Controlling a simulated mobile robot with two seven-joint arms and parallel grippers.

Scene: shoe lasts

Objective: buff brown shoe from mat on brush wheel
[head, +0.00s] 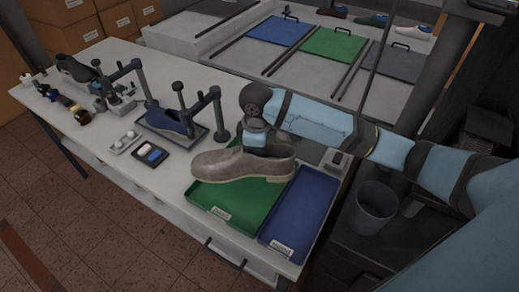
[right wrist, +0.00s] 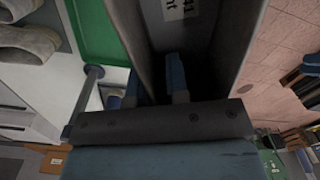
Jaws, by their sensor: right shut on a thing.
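A grey-brown shoe (head: 226,165) is at the green tray-like mat (head: 232,203) near the table's front right, toe pointing left. I cannot tell whether its sole touches the mat. My right gripper (head: 263,150) comes down from above into the shoe's opening and is shut on it. In the right wrist view, the blue fingers of the right gripper (right wrist: 158,88) sit between the dark walls of the shoe (right wrist: 232,45), with a white label inside. My left gripper is out of view. I cannot make out a brush wheel.
A blue tray (head: 299,212) lies right of the green mat. Post stands (head: 187,112), one beside a blue shoe (head: 165,121), small trays (head: 150,154) and bottles fill the table's left. A bin (head: 372,208) stands right. Coloured mats (head: 332,44) lie on the back table.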

